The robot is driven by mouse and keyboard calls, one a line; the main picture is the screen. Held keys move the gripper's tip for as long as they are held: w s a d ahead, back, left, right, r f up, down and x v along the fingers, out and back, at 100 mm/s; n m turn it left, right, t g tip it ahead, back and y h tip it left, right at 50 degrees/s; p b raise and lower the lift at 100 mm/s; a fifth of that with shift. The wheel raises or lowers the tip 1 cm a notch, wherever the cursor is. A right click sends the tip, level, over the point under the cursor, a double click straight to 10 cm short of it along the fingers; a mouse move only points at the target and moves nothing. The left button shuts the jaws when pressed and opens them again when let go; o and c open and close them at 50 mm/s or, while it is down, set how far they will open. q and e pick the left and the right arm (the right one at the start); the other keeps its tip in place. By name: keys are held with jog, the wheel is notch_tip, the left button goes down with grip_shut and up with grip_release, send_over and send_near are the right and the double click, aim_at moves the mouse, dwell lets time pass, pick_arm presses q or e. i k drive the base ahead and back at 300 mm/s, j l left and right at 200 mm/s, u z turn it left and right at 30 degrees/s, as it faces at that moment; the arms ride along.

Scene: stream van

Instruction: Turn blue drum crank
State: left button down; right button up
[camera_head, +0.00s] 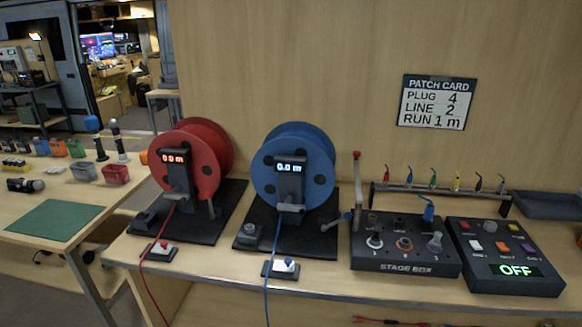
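The blue drum (318,150) stands upright on a black base (262,238) on the bench. A black post with a lit display (290,168) reading about 0.0 m stands before it. A crank-like handle (338,221) sticks out low at the drum's right side, close to the stage box; how it joins the drum is hard to make out. Neither of my grippers shows in the head view.
A red drum (222,148) stands to the left. A stage box (405,262), an upright lever with a red top (357,185) and a panel reading OFF (500,285) stand to the right. A patch card (436,102) hangs on the wall.

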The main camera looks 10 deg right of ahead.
aim_at(289, 206)
jog(key=i+l+u, duration=0.6)
jog(key=i+l, duration=0.2)
